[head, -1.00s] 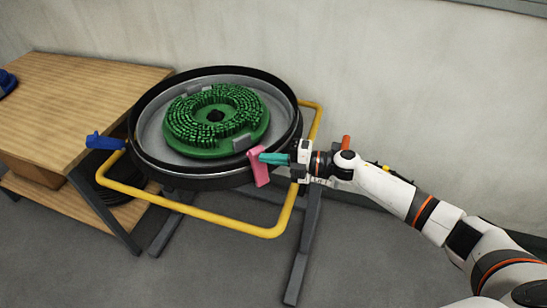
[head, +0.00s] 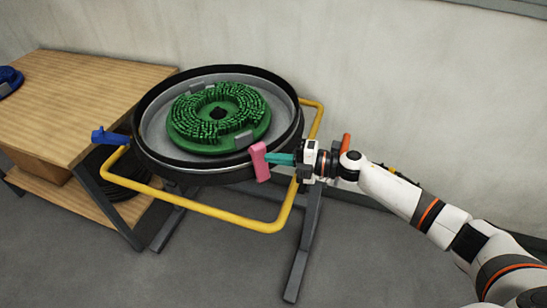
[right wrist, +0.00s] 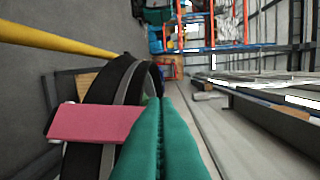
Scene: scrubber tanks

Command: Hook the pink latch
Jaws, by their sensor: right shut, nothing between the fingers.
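The pink latch (head: 259,162) sits on the near right rim of the round black tank (head: 190,174). It stands nearly upright against the tank's outer side. My right gripper (head: 270,159) has teal fingers, shut and empty, with their tips close beside the latch's right side. In the right wrist view the shut fingers (right wrist: 168,108) point along the tank's rim, and the pink latch (right wrist: 95,122) lies to their left. I cannot tell whether they touch it. My left gripper is not in view.
A green round brush (head: 215,118) lies inside the tank. A yellow tube frame (head: 215,215) runs around the tank's front. A blue latch (head: 110,137) is on the left side. A wooden table (head: 80,95) stands at left; a wall is behind. The floor in front is clear.

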